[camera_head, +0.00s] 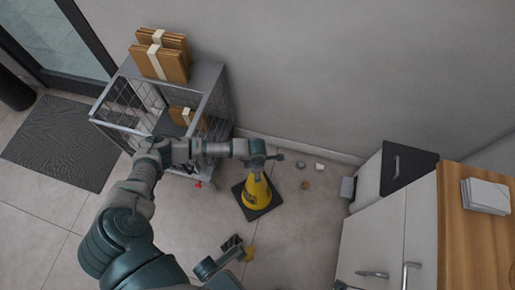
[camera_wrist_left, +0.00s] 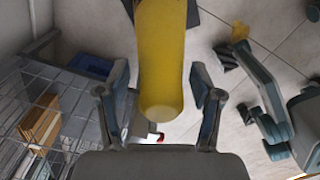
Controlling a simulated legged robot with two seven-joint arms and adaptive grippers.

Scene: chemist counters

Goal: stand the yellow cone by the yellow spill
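The yellow cone (camera_head: 257,193) stands on its black square base on the floor, right of the wire cart. My left gripper (camera_head: 262,160) is above it at its tip. In the left wrist view the cone (camera_wrist_left: 160,60) lies between the spread fingers of my left gripper (camera_wrist_left: 160,88), with narrow gaps showing at both sides. The yellow spill (camera_head: 249,254) is a small patch on the floor nearer to me, also seen in the left wrist view (camera_wrist_left: 240,31). Part of my right arm, with its gripper (camera_head: 222,261), is beside the spill; its finger opening is unclear.
A wire cart (camera_head: 218,100) with brown boxes (camera_head: 160,62) stands close left of the cone. Small debris (camera_head: 305,184) lies near the wall. White cabinets (camera_head: 385,230) with a wooden top (camera_head: 475,235) stand at right. Floor between cone and cabinets is mostly clear.

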